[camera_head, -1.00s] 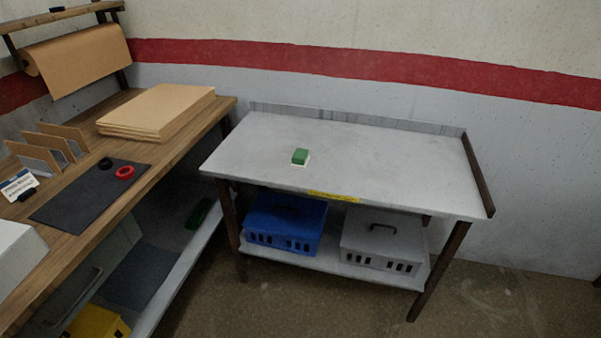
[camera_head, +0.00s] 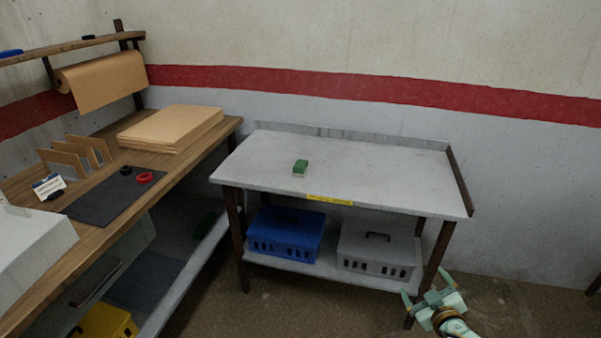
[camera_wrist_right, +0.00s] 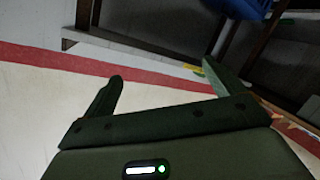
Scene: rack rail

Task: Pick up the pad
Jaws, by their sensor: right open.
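The pad is a small green block with a pale underside (camera_head: 300,167). It lies on the grey metal table (camera_head: 370,180), left of the middle of its top. My right gripper (camera_head: 428,289) is open and empty, low at the bottom right of the head view, in front of the table's right front leg and well apart from the pad. In the right wrist view its two fingers (camera_wrist_right: 160,85) stand wide apart with nothing between them. My left gripper is not in view.
A blue crate (camera_head: 286,234) and a grey crate (camera_head: 377,250) stand on the table's lower shelf. The table has a raised back edge and right edge. A wooden bench (camera_head: 180,175) with cardboard sheets (camera_head: 172,128) and a dark mat (camera_head: 105,203) stands at left. The tabletop around the pad is clear.

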